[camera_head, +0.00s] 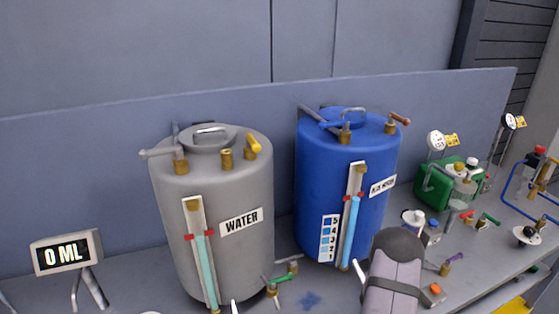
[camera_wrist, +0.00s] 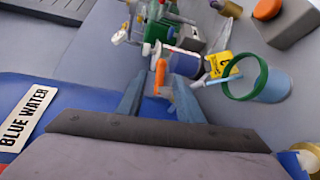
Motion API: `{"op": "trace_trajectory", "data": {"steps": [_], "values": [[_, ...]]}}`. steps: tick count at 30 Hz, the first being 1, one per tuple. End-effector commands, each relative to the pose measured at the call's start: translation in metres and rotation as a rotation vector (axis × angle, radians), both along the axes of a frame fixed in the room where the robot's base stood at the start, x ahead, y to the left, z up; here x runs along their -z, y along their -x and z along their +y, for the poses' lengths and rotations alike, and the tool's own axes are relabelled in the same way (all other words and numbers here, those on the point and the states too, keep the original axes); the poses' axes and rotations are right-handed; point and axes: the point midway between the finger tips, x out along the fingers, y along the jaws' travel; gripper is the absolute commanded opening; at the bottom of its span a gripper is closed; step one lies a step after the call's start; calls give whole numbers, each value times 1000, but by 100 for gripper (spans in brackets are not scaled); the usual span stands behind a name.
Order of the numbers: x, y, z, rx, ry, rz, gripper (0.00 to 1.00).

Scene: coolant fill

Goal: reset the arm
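My gripper (camera_wrist: 158,86) shows in the wrist view with its two blue-grey fingers apart and nothing held between them. An orange item shows in the gap; I cannot tell how far beyond the fingertips it is. In the head view a grey and dark arm part of mine (camera_head: 393,275) stands at the bottom, right of centre, in front of the blue tank (camera_head: 315,180); the fingers cannot be made out there. The tank's side and its "BLUE WATER" label (camera_wrist: 27,120) fill the left of the wrist view.
A grey tank (camera_head: 165,220) labelled "WATER" stands left of the blue one. A display (camera_head: 67,253) reads "0 ML". Valves, a green container (camera_head: 432,190) and small parts crowd the bench at right. A green-ringed cup (camera_wrist: 270,85) lies right of my fingers.

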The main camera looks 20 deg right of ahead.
Motion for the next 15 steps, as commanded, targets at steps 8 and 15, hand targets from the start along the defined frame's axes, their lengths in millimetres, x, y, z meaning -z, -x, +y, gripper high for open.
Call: {"op": "trace_trajectory", "data": {"steps": [8, 15], "values": [[-23, -23, 46, -94, -187, -33, 33], [-10, -21, 173, -128, -741, -74, 33]]}}
